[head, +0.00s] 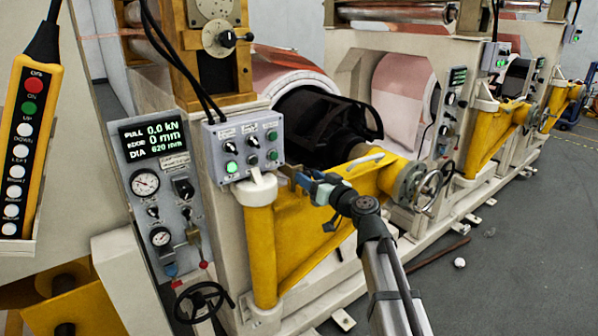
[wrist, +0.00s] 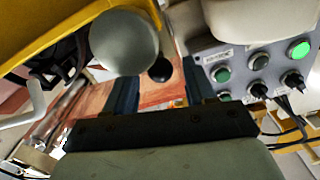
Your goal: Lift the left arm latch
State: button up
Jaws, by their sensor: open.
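The yellow left swing arm (head: 305,232) runs from its post (head: 262,245) to the right. It also fills the upper left of the wrist view (wrist: 55,32). A black ball knob (wrist: 160,70), which looks like the latch's knob, shows between my fingers in the wrist view; I cannot tell how deep it lies between them. My gripper (head: 290,177) is at the post's top, just right of the button box, and hides the latch in the head view. Its two dark blue fingers stand apart in the wrist view (wrist: 160,88), with nothing visibly gripped.
The grey button box (head: 243,147) is close beside my gripper, also in the wrist view (wrist: 262,72). A pale handle (head: 364,160) sits on the yellow arm. A handwheel (head: 435,186) is at the arm's right end. A rod (head: 440,252) lies on the floor.

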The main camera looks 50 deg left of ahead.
aim_at(299, 170)
jog(key=shift+a, duration=3)
jog(key=shift+s, duration=0.1)
grip_shut()
